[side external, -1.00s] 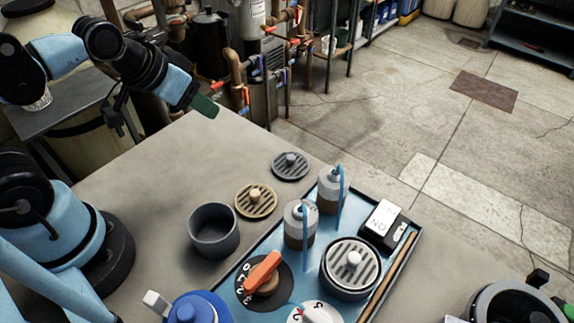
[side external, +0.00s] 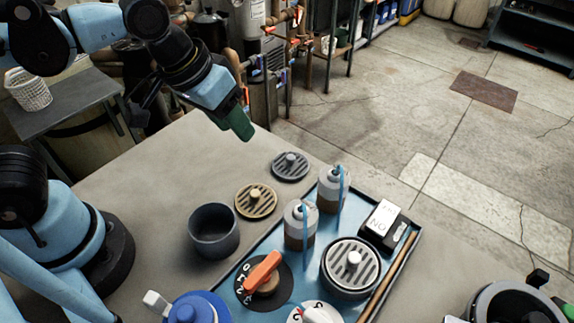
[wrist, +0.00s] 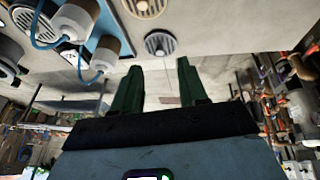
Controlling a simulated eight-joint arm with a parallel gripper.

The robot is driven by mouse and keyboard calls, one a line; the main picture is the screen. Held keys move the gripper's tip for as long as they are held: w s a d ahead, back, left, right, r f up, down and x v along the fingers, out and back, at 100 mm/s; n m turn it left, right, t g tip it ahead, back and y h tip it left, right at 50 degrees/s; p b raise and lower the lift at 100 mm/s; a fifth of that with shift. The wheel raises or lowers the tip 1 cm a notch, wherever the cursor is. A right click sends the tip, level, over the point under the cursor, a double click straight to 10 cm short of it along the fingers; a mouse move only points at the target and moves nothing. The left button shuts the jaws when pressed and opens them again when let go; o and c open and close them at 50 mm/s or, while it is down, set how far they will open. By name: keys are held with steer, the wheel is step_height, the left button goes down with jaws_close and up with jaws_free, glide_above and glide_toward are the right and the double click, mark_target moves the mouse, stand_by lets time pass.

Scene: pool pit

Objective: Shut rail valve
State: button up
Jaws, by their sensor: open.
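No part here is labelled as the rail valve. An orange handle (side external: 264,271) sits on a dark numbered dial on the blue tray, pointing up-right. A white knob (side external: 313,315) with a red mark is cut off by the bottom edge. My gripper (side external: 241,130) has dark green fingers and is above the back of the table, short of the grey slotted lid and apart from everything. In the wrist view, its two fingers (wrist: 160,75) stand apart with nothing between them. The handle cannot be made out there.
A grey slotted lid (side external: 290,166), a tan slotted lid (side external: 256,200) and a dark cup (side external: 214,230) stand on the table. The tray holds two bottles (side external: 300,226) with blue tubes, a round grate (side external: 351,266) and a switch box (side external: 384,224). The table's back left is clear.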

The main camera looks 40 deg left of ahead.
steer(key=s+d+g, duration=0.3)
steer(key=s+d, duration=0.2)
steer(key=d, duration=0.6)
steer(key=r+g+y, duration=0.1)
glide_above(271, 260)
steer(key=shift+f, duration=5.95)
jaws_close()
